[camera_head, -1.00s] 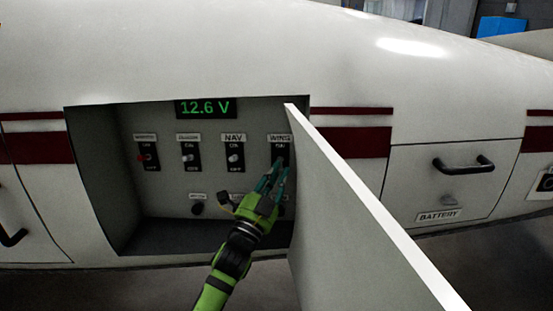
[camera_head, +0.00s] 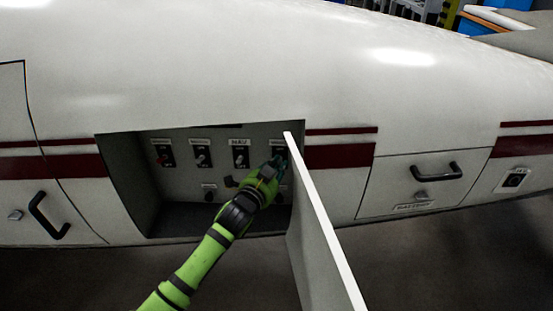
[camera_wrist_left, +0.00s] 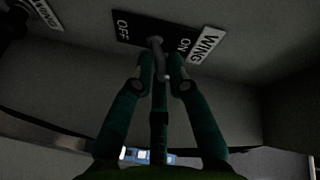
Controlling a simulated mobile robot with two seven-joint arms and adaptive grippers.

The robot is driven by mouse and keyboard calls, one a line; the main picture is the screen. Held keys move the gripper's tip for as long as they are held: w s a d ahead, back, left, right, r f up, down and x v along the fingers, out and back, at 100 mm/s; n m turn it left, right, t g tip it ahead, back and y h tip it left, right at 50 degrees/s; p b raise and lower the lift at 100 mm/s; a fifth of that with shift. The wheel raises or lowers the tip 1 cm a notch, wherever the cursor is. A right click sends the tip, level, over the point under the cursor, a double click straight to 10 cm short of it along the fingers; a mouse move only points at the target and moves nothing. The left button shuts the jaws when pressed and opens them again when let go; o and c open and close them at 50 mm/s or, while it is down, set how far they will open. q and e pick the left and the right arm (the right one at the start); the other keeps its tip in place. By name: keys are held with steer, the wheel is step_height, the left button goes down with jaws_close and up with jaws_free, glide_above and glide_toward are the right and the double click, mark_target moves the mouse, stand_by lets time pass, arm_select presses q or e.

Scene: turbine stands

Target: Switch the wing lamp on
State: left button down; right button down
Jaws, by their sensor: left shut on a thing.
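The wing switch plate (camera_wrist_left: 133,30) shows in the left wrist view, with OFF on the left, ON on the right and a WING label (camera_wrist_left: 207,45) beside ON. Its grey toggle lever (camera_wrist_left: 157,48) stands between the fingertips of my left gripper (camera_wrist_left: 161,66), which is shut on it. I cannot tell which way the lever is set. In the head view my left gripper (camera_head: 276,166) reaches into the open panel recess at the rightmost switch and hides most of it. My right gripper is not in view.
The open panel door (camera_head: 318,220) stands out close to the right of my left gripper. Other switches, including the NAV switch (camera_head: 240,157), sit to the left in the recess. A closed battery hatch (camera_head: 400,190) is further right.

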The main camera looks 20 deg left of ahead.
arm_select(q)
steer(key=shift+w+r, duration=0.15)
steer(key=shift+r, duration=0.45)
steer(key=c, duration=1.3)
jaws_free()
steer(key=shift+d, duration=0.15)
steer(key=shift+f, duration=0.25)
steer(key=s, duration=0.4)
steer(key=s+a+r, duration=0.1)
steer(key=s, duration=0.6)
steer(key=shift+s+a+r, duration=0.2)
steer(key=shift+s+a, duration=0.2)
